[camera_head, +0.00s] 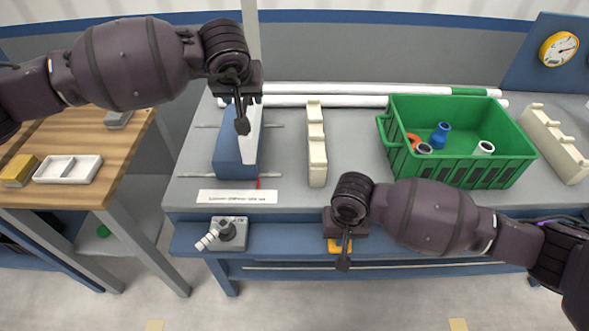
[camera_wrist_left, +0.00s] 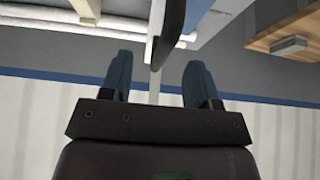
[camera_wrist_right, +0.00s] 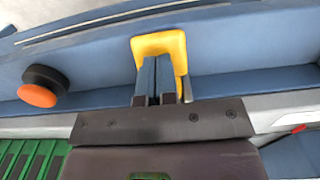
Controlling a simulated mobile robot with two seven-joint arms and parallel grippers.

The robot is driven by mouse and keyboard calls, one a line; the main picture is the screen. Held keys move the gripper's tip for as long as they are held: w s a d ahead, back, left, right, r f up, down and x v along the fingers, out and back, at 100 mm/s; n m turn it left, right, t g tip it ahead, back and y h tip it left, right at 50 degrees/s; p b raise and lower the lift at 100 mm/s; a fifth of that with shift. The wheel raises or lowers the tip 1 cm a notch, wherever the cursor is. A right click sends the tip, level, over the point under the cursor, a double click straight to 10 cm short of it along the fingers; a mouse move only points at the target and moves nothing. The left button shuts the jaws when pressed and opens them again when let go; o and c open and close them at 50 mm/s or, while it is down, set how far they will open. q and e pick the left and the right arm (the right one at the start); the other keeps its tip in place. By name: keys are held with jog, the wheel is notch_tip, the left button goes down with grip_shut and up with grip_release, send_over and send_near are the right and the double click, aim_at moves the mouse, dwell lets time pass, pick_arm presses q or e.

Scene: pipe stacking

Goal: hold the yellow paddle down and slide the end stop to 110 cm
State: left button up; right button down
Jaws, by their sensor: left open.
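The yellow paddle (camera_wrist_right: 160,43) is on the front of the blue bench rail; in the head view my right gripper (camera_head: 344,263) mostly covers it. In the right wrist view the right fingers (camera_wrist_right: 156,80) are together over the paddle; whether they press it down I cannot tell. A blue block with a white face (camera_head: 232,155), apparently the end stop, stands on the bench with a red pointer (camera_head: 258,184) at its front. My left gripper (camera_head: 242,118) is open above its far end. The scale strip (camera_head: 238,197) is unreadable.
A cream rack (camera_head: 316,150) stands right of the block. White pipes (camera_head: 345,89) lie behind. A green crate (camera_head: 470,170) with fittings is at right. An orange-topped button (camera_wrist_right: 38,95) and a lever box (camera_head: 229,233) are on the front rail.

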aim_at(245, 100)
pick_arm(q)
jog(key=shift+x, duration=1.75)
grip_shut()
